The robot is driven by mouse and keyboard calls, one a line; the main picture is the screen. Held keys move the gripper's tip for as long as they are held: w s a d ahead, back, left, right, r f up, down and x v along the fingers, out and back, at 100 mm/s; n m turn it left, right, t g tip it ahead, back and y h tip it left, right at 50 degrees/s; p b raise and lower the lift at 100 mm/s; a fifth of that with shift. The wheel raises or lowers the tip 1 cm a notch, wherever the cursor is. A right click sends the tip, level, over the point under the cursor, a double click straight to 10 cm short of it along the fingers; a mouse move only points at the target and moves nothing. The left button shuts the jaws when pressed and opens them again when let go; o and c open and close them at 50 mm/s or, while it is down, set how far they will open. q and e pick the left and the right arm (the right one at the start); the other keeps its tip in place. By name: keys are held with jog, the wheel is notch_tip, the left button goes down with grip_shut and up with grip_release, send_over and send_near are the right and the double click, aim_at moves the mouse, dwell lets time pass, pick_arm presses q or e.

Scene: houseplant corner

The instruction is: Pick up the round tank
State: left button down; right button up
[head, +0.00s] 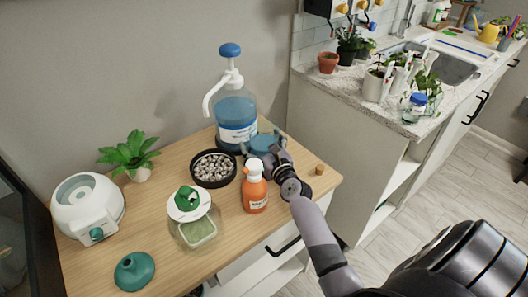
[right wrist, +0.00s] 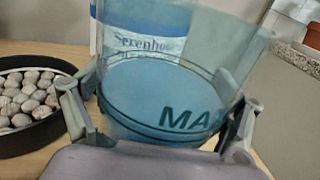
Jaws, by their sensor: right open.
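The round tank (right wrist: 165,85) is a clear cylinder with blue in its lower part and the letters MAX on it. The arm hides part of the tank in the head view. My left gripper is not in view.
On the wooden top (head: 120,215), an orange bottle (head: 255,190) stands close to the right gripper. A black dish of pebbles (head: 214,169) is left of the tank.

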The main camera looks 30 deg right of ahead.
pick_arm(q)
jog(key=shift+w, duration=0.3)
pick_arm(e)
jog(key=shift+c, duration=0.2)
jog(key=c, duration=1.7)
jog(key=shift+w+r, duration=0.1)
jog(key=shift+r, duration=0.05)
jog(key=shift+c, duration=0.5)
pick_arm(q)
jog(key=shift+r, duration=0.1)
pick_arm(e)
jog(key=shift+r, duration=0.1)
